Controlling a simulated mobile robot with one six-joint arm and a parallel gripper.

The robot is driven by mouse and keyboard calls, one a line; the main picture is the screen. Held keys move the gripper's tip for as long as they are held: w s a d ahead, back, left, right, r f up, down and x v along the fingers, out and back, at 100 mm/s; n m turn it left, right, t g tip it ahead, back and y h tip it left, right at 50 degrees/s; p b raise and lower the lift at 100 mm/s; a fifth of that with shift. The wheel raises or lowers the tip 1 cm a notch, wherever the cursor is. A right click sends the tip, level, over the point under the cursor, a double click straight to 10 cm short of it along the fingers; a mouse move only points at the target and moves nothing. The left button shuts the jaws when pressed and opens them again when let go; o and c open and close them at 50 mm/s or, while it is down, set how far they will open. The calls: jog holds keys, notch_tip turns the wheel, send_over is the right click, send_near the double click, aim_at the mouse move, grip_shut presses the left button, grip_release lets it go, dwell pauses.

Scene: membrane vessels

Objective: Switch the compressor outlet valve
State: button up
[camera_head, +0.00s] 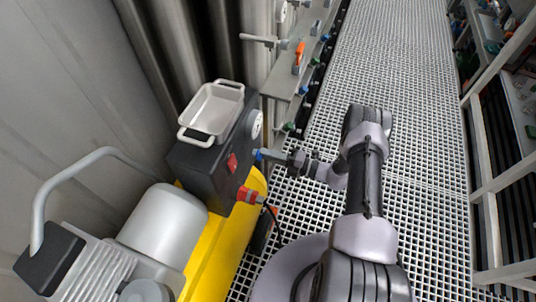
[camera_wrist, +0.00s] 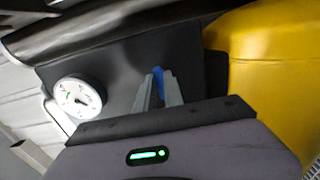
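The compressor is a dark grey box (camera_head: 205,168) on a yellow tank (camera_head: 226,238). A small blue valve handle (camera_head: 257,155) sticks out of the box's right side. In the wrist view the blue handle (camera_wrist: 159,79) shows against the dark box. My gripper (camera_head: 270,155) reaches left to this handle from the right. In the wrist view its two fingers (camera_wrist: 158,88) stand on either side of the handle with a narrow gap. Whether they press on it or stand just apart cannot be told. The handle's base is partly hidden by the fingers.
A white round gauge (camera_wrist: 78,98) sits on the box, left of the fingers. A white tray (camera_head: 213,112) lies on top. The grating floor (camera_head: 415,130) is clear behind my arm.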

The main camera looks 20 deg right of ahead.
jog(key=o, duration=0.4)
jog(key=p+v, duration=0.3)
jog(key=v, duration=1.4)
jog(key=shift+s+d, duration=0.15)
jog(key=shift+d, duration=0.05)
